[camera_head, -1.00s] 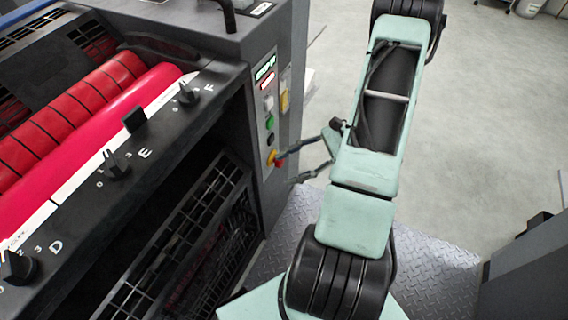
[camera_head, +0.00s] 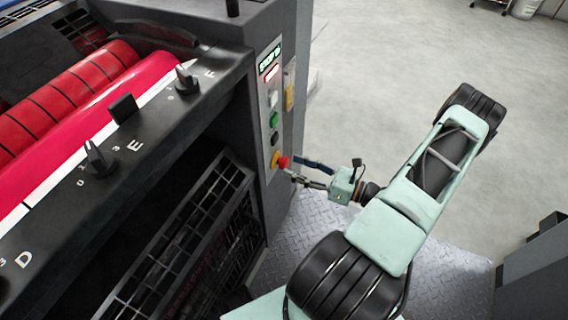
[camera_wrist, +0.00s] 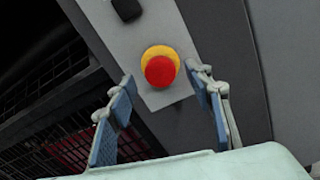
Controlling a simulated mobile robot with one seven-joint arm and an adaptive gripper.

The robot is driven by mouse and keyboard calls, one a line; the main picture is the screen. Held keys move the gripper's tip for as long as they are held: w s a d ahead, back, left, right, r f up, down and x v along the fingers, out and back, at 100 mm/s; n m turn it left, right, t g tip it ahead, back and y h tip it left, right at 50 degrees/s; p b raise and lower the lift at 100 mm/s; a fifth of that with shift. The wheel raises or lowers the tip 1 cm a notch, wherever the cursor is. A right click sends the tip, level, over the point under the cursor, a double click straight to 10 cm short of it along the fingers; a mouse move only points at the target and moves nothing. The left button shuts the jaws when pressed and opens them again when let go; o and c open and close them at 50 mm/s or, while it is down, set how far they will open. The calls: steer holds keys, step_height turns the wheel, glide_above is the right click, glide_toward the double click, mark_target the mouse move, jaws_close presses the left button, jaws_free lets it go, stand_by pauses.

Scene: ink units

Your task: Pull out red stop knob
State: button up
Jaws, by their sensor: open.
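The red stop knob (camera_head: 283,162) sits on a yellow base at the lower end of a grey control panel on the machine's side. In the wrist view the round red knob (camera_wrist: 160,71) with its yellow ring (camera_wrist: 167,50) is just beyond the fingertips, between them and a little above. My gripper (camera_wrist: 160,85) is open, with one blue-padded finger on each side and nothing held. In the head view my gripper (camera_head: 303,170) points left at the knob, its fingertips close to it. Whether a finger touches the knob cannot be told.
The panel (camera_head: 270,100) carries green, white and black buttons above the knob. A dark machine housing with a wire guard (camera_head: 190,245) stands to the left, with red rollers (camera_head: 75,90) on top. Open floor (camera_head: 400,70) lies to the right.

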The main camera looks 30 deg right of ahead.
mark_target(287, 164)
steer(key=shift+x, duration=2.2)
steer(key=shift+c, duration=0.3)
jaws_close()
